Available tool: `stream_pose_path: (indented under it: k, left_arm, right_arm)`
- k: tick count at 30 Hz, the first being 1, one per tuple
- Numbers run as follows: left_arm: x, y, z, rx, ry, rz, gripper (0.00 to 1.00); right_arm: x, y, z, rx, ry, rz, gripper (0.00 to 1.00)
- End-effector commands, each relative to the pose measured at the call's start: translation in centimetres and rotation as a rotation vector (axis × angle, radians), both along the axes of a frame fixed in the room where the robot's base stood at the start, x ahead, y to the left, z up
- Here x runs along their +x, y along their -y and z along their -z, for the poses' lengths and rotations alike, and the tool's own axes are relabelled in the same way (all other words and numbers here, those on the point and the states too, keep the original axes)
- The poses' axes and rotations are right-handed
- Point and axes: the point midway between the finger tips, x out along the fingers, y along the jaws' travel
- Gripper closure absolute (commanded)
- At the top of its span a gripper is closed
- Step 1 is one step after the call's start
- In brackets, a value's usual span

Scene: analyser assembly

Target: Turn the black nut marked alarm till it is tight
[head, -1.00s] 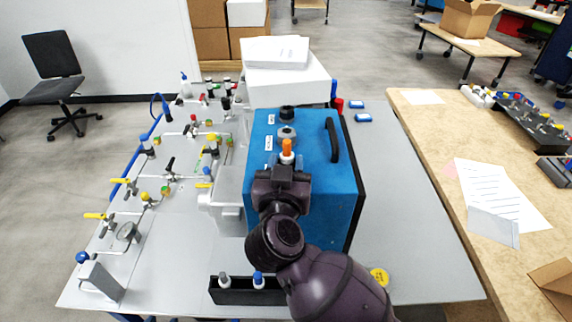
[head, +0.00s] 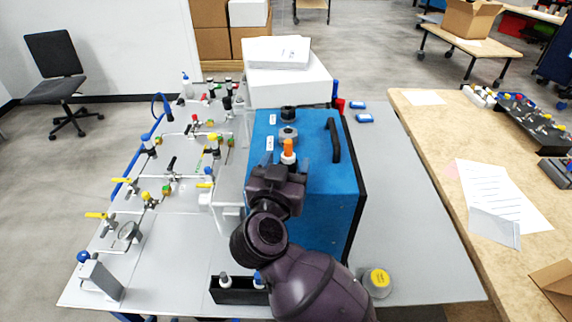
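The blue analyser box (head: 330,200) stands on the grey table. A black nut (head: 288,113) sits on a fitting at the far end of its top, beside a small white label (head: 272,119) too small to read. Nearer me is a grey fitting (head: 288,134) with a dark centre, then an upright orange-topped part (head: 288,147). My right gripper (head: 281,172) is over the near part of the box top, just short of the orange-topped part and apart from the black nut. Its fingertips are hidden, so its opening cannot be told. My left gripper is out of view.
A black handle (head: 333,140) rises from the box's right side. Pipes and valves (head: 165,165) fill the left of the table. A black rack (head: 238,290) and a yellow-lidded jar (head: 378,281) stand in front. The table right of the box (head: 405,200) is mostly clear.

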Motion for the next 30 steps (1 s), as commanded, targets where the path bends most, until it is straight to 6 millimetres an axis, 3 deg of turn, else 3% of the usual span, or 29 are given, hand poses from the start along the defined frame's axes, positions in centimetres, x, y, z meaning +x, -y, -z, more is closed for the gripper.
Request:
stream_pose_path:
  k: [11, 24, 30]
  left_arm:
    - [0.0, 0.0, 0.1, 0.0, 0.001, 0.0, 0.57]
    - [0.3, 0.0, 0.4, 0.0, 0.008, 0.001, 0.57]
    - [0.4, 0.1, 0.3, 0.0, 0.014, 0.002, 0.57]
  right_arm:
    - [-1.1, -0.3, 0.1, 0.001, -0.001, -0.001, 0.36]
    - [-8.3, -2.1, 0.1, 0.002, -0.003, -0.001, 0.36]
    - [-10.1, -2.5, 0.0, 0.0, -0.001, -0.001, 0.36]
